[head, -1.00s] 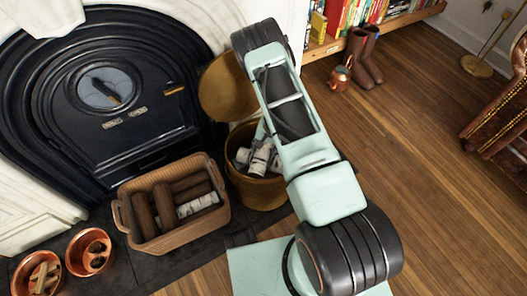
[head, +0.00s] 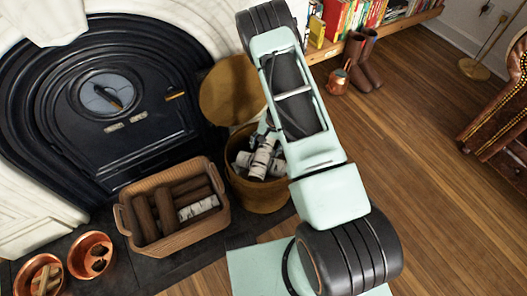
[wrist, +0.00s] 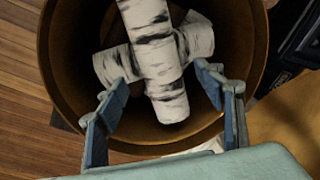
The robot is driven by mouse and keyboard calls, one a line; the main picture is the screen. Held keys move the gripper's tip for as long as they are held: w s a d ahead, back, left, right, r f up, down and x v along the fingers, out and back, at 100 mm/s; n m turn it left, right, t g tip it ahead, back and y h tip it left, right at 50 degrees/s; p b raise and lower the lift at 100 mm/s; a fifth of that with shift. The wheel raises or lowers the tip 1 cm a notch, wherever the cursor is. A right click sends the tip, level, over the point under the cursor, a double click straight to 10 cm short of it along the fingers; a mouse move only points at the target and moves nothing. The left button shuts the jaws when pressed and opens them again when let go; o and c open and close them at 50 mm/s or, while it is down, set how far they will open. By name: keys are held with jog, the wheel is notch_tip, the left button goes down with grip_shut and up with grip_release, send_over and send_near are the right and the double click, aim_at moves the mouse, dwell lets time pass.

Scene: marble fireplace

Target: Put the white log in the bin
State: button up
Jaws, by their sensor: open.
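The bin (head: 262,197) is a round, brass-coloured bucket beside the fireplace, with its round lid (head: 230,90) raised behind it. Several white birch-bark logs lie crossed inside it. One white log (head: 264,155) lies uppermost there; in the wrist view this log (wrist: 160,65) crosses over another white log (wrist: 112,66). My gripper (wrist: 163,76) is open over the bin mouth, with a finger on either side of the top log and gaps showing. Another white log (head: 199,207) lies in the wicker basket. My arm hides part of the bin's right side in the head view.
The wicker basket (head: 180,240) with brown logs stands left of the bin. Two copper bowls (head: 90,255) sit further left. The black fireplace (head: 110,140) is behind. Boots (head: 366,62) and a bookshelf are at the back right.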

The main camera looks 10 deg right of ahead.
aim_at(268, 157)
jog(key=r, duration=0.3)
jog(key=d+r+p, duration=0.1)
jog(key=r, duration=0.1)
jog(key=shift+s+r, duration=0.25)
jog(key=shift+r, duration=0.1)
